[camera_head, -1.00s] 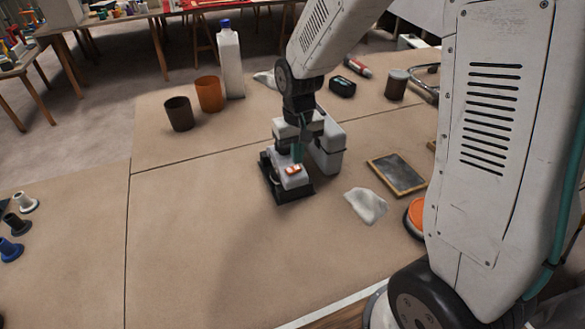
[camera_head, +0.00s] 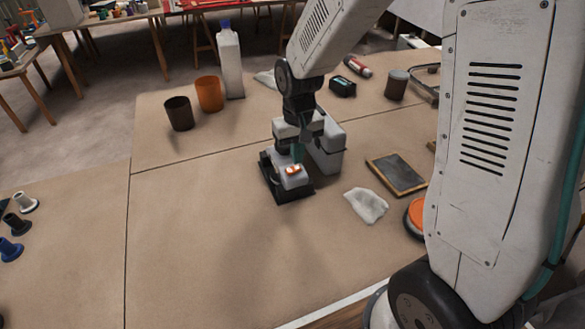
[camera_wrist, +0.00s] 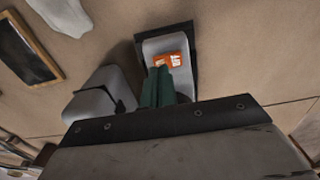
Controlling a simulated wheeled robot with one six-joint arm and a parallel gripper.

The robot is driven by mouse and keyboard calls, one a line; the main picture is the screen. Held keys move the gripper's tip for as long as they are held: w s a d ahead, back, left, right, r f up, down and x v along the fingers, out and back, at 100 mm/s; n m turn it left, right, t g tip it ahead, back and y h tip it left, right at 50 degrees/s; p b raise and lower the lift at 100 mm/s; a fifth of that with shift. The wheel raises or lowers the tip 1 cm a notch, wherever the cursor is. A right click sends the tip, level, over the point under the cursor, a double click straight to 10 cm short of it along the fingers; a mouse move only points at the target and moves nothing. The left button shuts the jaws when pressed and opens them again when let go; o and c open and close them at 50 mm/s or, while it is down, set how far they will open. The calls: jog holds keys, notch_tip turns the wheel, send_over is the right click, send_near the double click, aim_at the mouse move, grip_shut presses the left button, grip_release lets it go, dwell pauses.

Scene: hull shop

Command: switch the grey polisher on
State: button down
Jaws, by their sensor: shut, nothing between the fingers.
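The grey polisher (camera_head: 291,180) stands on the table with a black base under it. On its top is an orange rocker switch (camera_head: 293,169) with white marks, which looks lit; it also shows in the wrist view (camera_wrist: 172,58). My gripper (camera_head: 298,155) points down over the polisher. Its green fingers (camera_wrist: 160,84) are shut with nothing between them, and their tips are at the near edge of the switch. I cannot tell whether they touch it. The fingers and wrist hide part of the polisher.
A grey block-shaped body (camera_head: 329,152) stands close behind, right of my gripper. A white cloth (camera_head: 366,205), a dark framed board (camera_head: 396,174) and an orange round tool (camera_head: 416,214) lie to the right. Cups (camera_head: 209,94) and a white bottle (camera_head: 230,62) stand behind. The table's front left is clear.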

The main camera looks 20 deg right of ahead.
aim_at(299, 168)
jog(key=shift+f, duration=0.9)
dwell(0.6)
jog(key=shift+r, duration=3.5)
jog(key=shift+s, duration=0.3)
jog(key=s+d+r, duration=0.1)
jog(key=s+r, duration=0.3)
jog(key=s, duration=0.4)
jog(key=s+d+r+t, duration=0.1)
jog(key=s+r, duration=0.3)
jog(key=s, duration=0.4)
jog(key=s+d+r, duration=0.1)
jog(key=s+r, duration=0.3)
jog(key=s, duration=0.4)
jog(key=shift+s+d+r, duration=0.15)
jog(key=shift+s+r, duration=0.05)
jog(key=shift+r, duration=0.05)
